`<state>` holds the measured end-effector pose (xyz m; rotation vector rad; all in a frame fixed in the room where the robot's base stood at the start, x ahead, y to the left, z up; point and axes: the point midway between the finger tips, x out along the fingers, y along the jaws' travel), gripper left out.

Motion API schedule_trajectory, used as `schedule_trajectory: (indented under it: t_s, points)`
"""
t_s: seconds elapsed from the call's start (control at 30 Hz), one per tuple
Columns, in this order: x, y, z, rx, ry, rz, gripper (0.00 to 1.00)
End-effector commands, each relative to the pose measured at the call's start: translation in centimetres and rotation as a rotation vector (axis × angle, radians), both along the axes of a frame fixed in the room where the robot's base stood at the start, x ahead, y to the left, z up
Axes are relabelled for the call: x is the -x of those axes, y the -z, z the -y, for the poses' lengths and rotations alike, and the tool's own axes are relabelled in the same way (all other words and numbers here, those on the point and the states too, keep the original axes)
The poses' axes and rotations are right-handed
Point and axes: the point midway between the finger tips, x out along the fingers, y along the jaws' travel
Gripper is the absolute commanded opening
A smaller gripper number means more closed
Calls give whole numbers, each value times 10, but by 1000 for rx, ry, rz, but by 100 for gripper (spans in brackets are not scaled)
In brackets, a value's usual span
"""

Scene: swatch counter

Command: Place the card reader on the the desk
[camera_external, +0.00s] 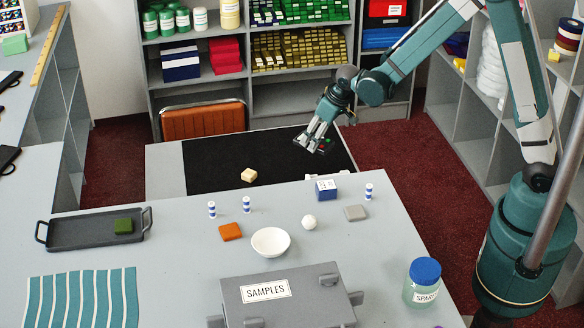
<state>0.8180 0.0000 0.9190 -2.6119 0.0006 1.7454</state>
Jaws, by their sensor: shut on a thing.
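My gripper (315,141) is in the upper middle of the external view, pointing down and to the left. It is shut on a small dark item with green and red spots, which looks like the card reader (327,147); the fingers partly hide it. Gripper and reader appear in front of the right part of a low desk (164,166) with a black top surface (215,160). Their height above it is hard to tell. An orange-brown chair back (203,121) stands behind the desk.
The black surface looks mostly clear.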

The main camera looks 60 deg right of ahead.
Motion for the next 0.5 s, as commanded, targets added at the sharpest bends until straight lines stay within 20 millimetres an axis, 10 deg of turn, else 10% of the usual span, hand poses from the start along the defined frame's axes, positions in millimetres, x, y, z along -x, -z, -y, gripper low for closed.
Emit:
schedule_trajectory:
  t_s: [0.5]
  points:
    - [0,-5,0,0,0,0,25]
